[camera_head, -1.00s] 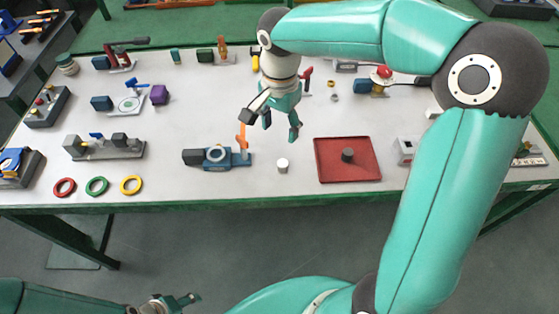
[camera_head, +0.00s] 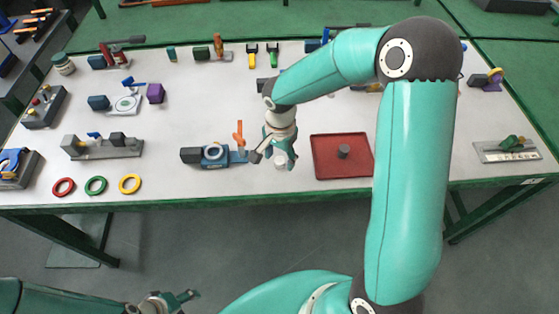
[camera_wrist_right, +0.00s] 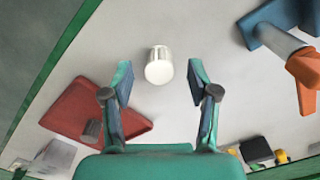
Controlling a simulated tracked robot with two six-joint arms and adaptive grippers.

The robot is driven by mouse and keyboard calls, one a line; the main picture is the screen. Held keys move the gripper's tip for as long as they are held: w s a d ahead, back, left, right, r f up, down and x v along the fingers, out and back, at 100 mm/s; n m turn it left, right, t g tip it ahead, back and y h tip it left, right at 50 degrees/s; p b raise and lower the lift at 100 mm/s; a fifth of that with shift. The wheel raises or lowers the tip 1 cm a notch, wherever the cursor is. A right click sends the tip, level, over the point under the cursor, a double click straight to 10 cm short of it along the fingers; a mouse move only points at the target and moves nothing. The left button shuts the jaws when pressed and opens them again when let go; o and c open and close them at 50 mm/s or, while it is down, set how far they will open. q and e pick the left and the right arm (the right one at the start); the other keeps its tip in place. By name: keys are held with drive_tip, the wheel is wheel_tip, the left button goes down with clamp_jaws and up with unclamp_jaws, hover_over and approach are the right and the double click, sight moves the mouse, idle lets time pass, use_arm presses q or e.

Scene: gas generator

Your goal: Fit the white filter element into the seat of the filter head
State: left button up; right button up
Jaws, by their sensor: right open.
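The white filter element (camera_head: 280,163) is a small upright cylinder on the table, between the blue device and the red tray. In the right wrist view the filter element (camera_wrist_right: 158,70) shows just beyond the fingertips, roughly centred between them. My right gripper (camera_head: 275,157) is open over it and partly covers it in the head view; no grip on it shows. What looks like the filter head (camera_head: 214,152) is a blue device with a pale ring and an orange lever, left of my right gripper. My left gripper (camera_head: 180,301) is low at the bottom, away from the table.
A red tray (camera_head: 328,170) with a dark cylinder (camera_head: 344,151) lies just right of my right gripper. The red (camera_head: 63,187), green (camera_head: 96,186) and yellow (camera_head: 130,184) rings lie at the front left. Several devices stand along the left and back. The table's centre left is clear.

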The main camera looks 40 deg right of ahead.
drive_tip(key=shift+f, duration=0.35)
drive_tip(key=c, duration=0.9)
drive_tip(key=shift+c, duration=0.2)
drive_tip(key=shift+r, duration=0.15)
